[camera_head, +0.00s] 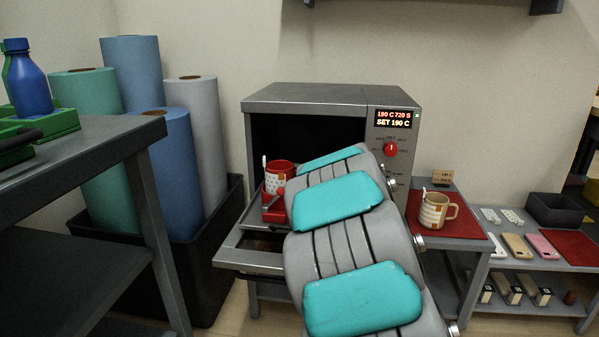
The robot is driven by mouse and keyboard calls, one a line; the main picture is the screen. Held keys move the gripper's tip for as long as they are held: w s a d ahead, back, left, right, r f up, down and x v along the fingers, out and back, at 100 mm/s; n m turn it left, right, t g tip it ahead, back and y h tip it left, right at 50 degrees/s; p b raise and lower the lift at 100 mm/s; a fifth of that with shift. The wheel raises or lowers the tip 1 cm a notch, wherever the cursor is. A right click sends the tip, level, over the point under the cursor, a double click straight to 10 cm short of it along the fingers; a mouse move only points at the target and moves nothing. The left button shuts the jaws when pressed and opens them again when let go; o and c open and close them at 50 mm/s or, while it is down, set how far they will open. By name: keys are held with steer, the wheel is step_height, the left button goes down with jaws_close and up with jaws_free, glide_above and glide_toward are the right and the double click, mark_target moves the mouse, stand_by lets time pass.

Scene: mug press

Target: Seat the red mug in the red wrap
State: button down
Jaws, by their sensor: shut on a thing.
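The red mug (281,172) has a red rim and a pale patterned side. It is in the camera_head view at the mouth of the press oven, upright as far as I can see. The red wrap (273,213) looks like the red piece just below and in front of the mug, on the pulled-out tray (240,258). Whether the mug sits inside the wrap or only behind it, I cannot tell. My arm reaches up from the bottom and covers the right side of both. My gripper is hidden behind my arm.
The oven (305,97) has a lit display (394,118) and a red knob (390,149). A tan striped mug (432,211) stands on a red mat (470,232) at right. A dark table (80,160) is at left, with large rolls (130,75) in a bin behind it.

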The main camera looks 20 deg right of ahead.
steer(key=c, duration=0.8)
jaws_free()
steer(key=shift+c, duration=0.2)
steer(key=s+r, duration=0.1)
steer(key=s, duration=0.6)
steer(key=shift+s+r+p, duration=0.2)
steer(key=shift+s+p, duration=0.15)
steer(key=shift+r+h, duration=0.1)
steer(key=shift+h, duration=0.2)
